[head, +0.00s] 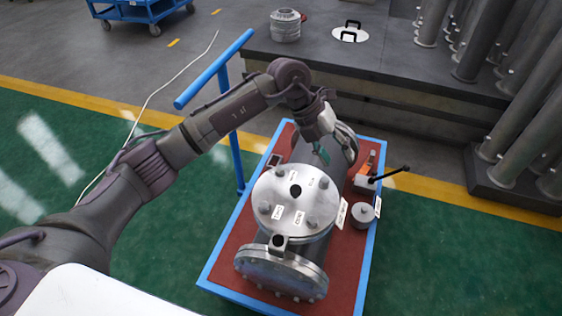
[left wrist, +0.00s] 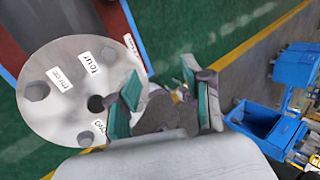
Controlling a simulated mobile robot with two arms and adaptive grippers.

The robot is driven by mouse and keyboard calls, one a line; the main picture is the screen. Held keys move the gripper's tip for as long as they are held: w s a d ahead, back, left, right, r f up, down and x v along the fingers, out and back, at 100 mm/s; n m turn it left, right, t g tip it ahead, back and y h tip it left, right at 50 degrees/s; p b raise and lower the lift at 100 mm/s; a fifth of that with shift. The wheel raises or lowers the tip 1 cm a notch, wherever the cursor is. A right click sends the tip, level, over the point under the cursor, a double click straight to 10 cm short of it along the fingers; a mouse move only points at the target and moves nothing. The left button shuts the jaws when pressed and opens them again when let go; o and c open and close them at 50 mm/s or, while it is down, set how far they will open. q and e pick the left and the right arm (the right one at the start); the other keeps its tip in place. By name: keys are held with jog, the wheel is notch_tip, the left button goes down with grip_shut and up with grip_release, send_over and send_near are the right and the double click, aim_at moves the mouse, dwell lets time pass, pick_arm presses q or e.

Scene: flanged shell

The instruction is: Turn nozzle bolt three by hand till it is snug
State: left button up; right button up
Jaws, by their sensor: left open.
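The flanged shell's round metal cover (head: 295,197) has several bolts around a dark centre hole, with small white labels that are hard to read in the head view. In the left wrist view the cover (left wrist: 55,115) fills the left side. A label reading "three" (left wrist: 60,79) lies beside a grey bolt head (left wrist: 36,91), and a "four" label (left wrist: 87,64) is near it. My left gripper (head: 322,154) is open and empty, by the cover's far edge, apart from the bolts. In the wrist view its teal-padded fingers (left wrist: 168,105) are spread, one overlapping the cover's edge. My right gripper is not in view.
The shell lies on a red-topped cart (head: 230,255) with a blue frame and push handle (head: 215,68). A small grey cylinder (head: 362,215) and an orange tool with a black handle (head: 369,172) sit right of the shell. A dark platform (head: 400,70) stands behind.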

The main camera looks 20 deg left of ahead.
pick_arm(q)
jog(key=w+a+r+n+y, duration=0.25)
jog(key=a+y, duration=0.45)
jog(key=a, duration=0.7)
jog(key=b, duration=0.1)
send_near(281, 166)
notch_tip(281, 166, down, 7)
jog(key=shift+a+f, duration=0.15)
jog(key=shift+f, duration=0.5)
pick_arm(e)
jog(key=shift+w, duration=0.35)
pick_arm(q)
grip_shut()
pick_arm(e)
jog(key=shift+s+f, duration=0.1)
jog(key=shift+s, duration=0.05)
